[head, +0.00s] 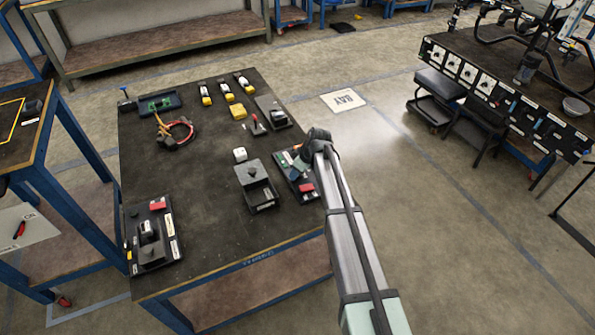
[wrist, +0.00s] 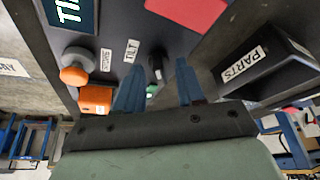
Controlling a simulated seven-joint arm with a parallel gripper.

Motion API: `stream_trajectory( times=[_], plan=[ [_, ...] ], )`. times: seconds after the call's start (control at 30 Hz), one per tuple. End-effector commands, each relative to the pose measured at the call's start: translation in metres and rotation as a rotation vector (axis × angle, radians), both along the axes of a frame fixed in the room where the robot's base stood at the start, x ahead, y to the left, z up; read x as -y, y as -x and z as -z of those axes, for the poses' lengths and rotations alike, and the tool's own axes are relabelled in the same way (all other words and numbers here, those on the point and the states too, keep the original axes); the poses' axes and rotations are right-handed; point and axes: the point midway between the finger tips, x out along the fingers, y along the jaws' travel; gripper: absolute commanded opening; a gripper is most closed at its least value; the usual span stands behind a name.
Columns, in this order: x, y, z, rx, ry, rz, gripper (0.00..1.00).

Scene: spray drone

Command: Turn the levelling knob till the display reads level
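The panel (wrist: 112,35) fills the upper middle of the wrist view. A small dark knob (wrist: 157,66) stands on it beside a white label reading TILT (wrist: 132,50). The display (wrist: 70,14) is cut off at the top edge; only the letters "TI" show, so I cannot read its state. In the head view the unit (head: 306,190) sits at the table's right edge, partly hidden by my arm. My gripper (wrist: 160,64) is open, its two blue fingers apart on either side of the knob. I cannot tell whether either finger touches it.
An orange round button (wrist: 76,66) and an orange block (wrist: 95,99) lie left of the fingers. A red piece (wrist: 188,10) is above them. A dark PARTS bin (wrist: 268,62) is close on the right. The table (head: 205,205) has clear room at its middle.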

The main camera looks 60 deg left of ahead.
Motion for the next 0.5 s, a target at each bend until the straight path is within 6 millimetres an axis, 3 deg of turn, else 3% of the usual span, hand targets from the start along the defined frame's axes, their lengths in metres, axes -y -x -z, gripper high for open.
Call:
stream_trajectory(
  times=[0.27, 0.5],
  plan=[
    [0.008, -0.005, -0.021, 0.001, -0.002, 0.001, 0.38],
    [0.023, -0.014, -0.064, 0.001, -0.003, 0.001, 0.38]
  ],
)
